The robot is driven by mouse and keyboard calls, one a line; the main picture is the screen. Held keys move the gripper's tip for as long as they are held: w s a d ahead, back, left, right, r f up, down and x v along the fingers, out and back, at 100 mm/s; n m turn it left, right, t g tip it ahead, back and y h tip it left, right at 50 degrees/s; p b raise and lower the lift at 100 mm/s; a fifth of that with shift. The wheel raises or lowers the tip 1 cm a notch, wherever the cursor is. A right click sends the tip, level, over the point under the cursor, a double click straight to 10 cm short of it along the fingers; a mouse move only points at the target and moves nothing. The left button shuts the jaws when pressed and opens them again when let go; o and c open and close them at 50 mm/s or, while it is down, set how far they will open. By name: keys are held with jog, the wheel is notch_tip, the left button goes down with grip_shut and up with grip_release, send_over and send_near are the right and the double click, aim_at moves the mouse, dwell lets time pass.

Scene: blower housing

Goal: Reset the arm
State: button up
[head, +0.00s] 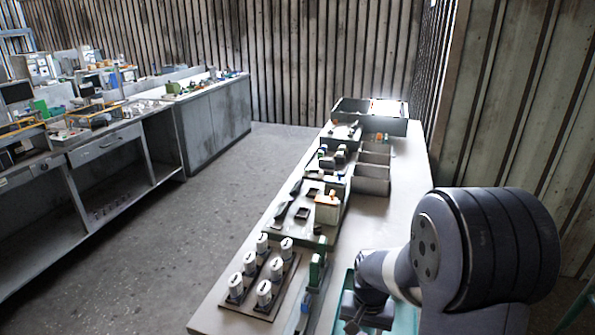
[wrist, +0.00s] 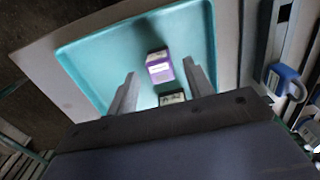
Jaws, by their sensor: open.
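My gripper (wrist: 160,66) is open, with its two fingers spread apart over a teal tray (wrist: 92,62) in the wrist view. A small purple and white box (wrist: 159,70) lies in the tray and appears between the fingertips, with nothing seen touching it. A second small dark-and-pale item (wrist: 172,98) shows nearer the gripper body, partly hidden by it. In the head view my arm (head: 480,250) reaches in from the right, bent low over the table's near end. The gripper (head: 365,312) is dark and partly cut off there, above the teal tray (head: 405,320).
Several white cylinders (head: 264,290) stand on dark racks left of my gripper. Grey bins (head: 371,180) and an open box (head: 385,125) stand further along the table. A blue-handled thing (wrist: 283,82) is right of the tray. Open floor (head: 215,215) lies left of the table.

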jog(key=shift+f, duration=0.9)
jog(key=shift+r, duration=1.7)
